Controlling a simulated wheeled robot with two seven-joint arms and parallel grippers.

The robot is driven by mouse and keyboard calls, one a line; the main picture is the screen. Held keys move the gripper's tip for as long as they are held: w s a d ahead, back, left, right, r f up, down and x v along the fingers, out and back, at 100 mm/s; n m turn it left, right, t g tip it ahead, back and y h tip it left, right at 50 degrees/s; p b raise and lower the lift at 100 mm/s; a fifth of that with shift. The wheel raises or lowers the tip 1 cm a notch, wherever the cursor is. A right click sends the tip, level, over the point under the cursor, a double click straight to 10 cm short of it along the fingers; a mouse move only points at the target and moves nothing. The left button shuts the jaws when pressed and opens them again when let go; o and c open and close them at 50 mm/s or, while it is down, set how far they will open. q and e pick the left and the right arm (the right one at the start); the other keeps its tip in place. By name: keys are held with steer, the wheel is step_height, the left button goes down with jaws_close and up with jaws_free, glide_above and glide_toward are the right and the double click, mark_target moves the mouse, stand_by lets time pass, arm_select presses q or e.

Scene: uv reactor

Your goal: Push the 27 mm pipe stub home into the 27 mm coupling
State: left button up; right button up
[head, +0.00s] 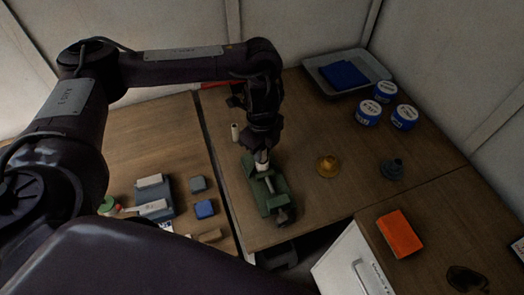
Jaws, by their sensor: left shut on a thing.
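My left gripper (262,158) points down over the far end of a green vise-like fixture (278,200) on the wooden table. It is shut on a pale, cream-coloured piece (262,167), which seems to be the pipe stub. The piece's lower end is at the fixture. I cannot make out the coupling there, or tell whether the piece is inside it, because the gripper covers much of that spot. A second pale cylinder (235,132) stands upright on the table left of the gripper. My right gripper is not in view.
Yellow (327,166) and dark grey (392,168) flanged parts stand right of the fixture. Blue-and-white tubs (368,112) and a grey tray (310,70) with a blue cloth are behind. Small blocks (204,209) lie on the left table. An orange block (399,234) lies front right.

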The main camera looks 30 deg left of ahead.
arm_select(q)
steer(key=shift+f, duration=0.25)
steer(key=shift+f, duration=0.15)
steer(key=o, duration=1)
steer(key=shift+c, duration=0.2)
step_height(320, 180, up, 11)
steer(key=shift+p, duration=0.85)
steer(key=shift+r, duration=0.7)
